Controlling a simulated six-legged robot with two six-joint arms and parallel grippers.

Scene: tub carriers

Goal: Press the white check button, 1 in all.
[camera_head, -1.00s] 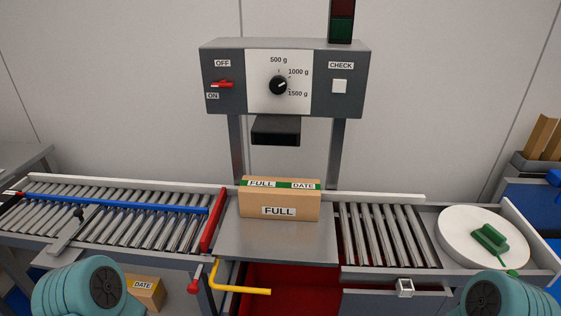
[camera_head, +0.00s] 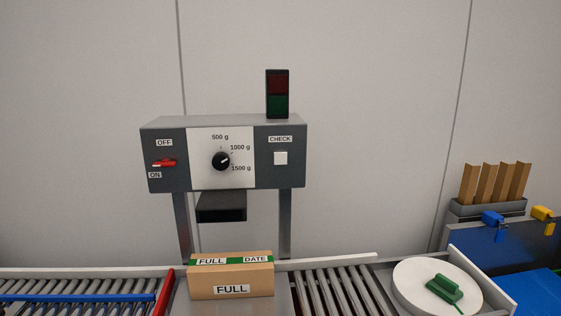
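The panel also has a red lever (camera_head: 164,163) between OFF and ON, and a black dial (camera_head: 221,161) with 500 g, 1000 g and 1500 g marks. A signal light (camera_head: 277,94) with a dark red and a dark green field stands on top; neither looks lit. Neither of my grippers shows in the head view.
A cardboard box (camera_head: 231,285) marked FULL and DATE sits below the panel, between roller conveyors (camera_head: 338,291). A green handled tool (camera_head: 444,288) lies on a white round plate (camera_head: 409,279) at right. Blue and yellow clips (camera_head: 493,219) sit farther right. The space before the button looks clear.

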